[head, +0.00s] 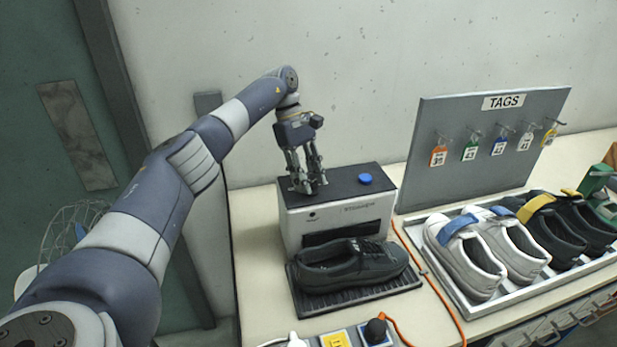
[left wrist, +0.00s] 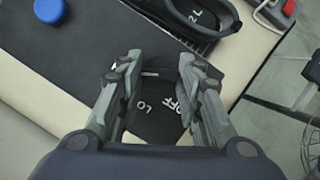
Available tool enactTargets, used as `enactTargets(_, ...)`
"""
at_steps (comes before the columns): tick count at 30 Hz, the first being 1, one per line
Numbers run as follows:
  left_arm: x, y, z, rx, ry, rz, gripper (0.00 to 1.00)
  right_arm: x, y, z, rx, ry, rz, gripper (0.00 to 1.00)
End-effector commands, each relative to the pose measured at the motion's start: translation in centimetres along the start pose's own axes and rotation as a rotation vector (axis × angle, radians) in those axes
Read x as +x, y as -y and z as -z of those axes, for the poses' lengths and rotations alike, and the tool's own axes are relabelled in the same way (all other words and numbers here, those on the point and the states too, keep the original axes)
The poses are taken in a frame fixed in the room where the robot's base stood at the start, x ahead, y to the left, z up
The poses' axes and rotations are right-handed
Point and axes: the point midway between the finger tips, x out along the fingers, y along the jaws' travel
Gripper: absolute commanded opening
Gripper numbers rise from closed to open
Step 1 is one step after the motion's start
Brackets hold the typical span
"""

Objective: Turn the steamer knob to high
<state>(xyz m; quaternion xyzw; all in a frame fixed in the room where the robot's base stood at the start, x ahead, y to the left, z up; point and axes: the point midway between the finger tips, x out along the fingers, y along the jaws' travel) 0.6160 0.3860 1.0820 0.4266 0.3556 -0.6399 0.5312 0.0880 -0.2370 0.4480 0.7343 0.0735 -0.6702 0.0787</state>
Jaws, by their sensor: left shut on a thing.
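The steamer (head: 300,230) is a pale box with a dark top and a front slot, standing on the table. My left gripper (head: 309,187) points down at the left part of its top. In the left wrist view its fingers (left wrist: 160,78) are shut on the dark steamer knob (left wrist: 158,76), which the fingers partly hide. White marks OFF and LO show on the dark top between the fingers. The HIGH mark is not readable, and I cannot tell which mark the knob points to. My right gripper is not in view.
A blue button (head: 365,179) sits on the steamer's top right. A black shoe (head: 350,262) rests on a ribbed plate in front. A tray (head: 480,308) of shoes and a TAGS board (head: 450,150) stand to the right. An orange cable (head: 437,290) runs between.

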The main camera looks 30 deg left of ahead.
Motion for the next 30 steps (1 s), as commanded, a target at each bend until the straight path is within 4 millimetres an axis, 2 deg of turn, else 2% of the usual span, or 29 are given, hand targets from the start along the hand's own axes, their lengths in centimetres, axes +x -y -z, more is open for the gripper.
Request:
enactTargets(14,-0.31,-0.14,0.04,0.015,-0.004,-0.002,0.09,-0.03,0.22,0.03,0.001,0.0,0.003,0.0)
enactTargets(15,-0.31,-0.14,0.05,0.015,-0.004,-0.002,0.35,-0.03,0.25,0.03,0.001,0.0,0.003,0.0)
enactTargets(18,-0.29,-0.13,0.04,0.015,-0.003,-0.001,0.53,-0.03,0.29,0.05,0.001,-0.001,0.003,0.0)
enactTargets(30,-0.62,-0.12,0.01,0.014,-0.002,0.001,0.53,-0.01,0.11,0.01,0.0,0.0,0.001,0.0)
